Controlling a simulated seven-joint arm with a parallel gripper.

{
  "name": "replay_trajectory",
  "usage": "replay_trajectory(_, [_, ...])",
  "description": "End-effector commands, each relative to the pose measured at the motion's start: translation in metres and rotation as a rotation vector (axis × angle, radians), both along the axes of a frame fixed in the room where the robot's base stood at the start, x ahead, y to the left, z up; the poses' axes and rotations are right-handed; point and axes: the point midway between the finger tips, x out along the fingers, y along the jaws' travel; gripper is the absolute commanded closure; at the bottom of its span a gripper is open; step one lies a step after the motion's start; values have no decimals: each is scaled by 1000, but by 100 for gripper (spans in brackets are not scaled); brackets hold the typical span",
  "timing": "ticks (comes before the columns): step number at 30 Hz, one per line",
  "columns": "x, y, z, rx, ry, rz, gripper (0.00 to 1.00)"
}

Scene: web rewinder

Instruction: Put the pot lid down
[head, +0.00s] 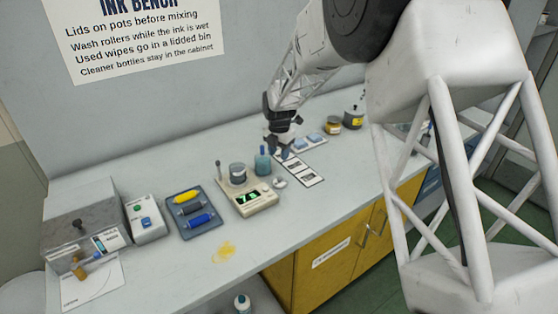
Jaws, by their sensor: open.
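A small round grey piece that looks like the pot lid (279,183) lies on the bench just right of the scale, apart from my gripper. A grey pot (237,173) stands on the scale (259,201), whose display is lit green. My gripper (279,151) is open, pointing down over the bench behind the grey piece and right of the blue bottle (262,161). I see nothing between its fingers, though they are small and dark here.
Printed strips (300,170) lie beside the grey piece. A blue tray (191,215) with coloured rollers stands left of the scale. A yellow spill (223,251) marks the front of the bench. Jars (353,118) stand at the right. Bare bench lies in front of the scale.

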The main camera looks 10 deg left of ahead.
Motion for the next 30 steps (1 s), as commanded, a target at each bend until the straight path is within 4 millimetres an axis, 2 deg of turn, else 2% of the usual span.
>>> replay_trajectory(6, [0, 0, 9, 0, 0, 0, 57])
replay_trajectory(30, [0, 0, 9, 0, 0, -1, 57])
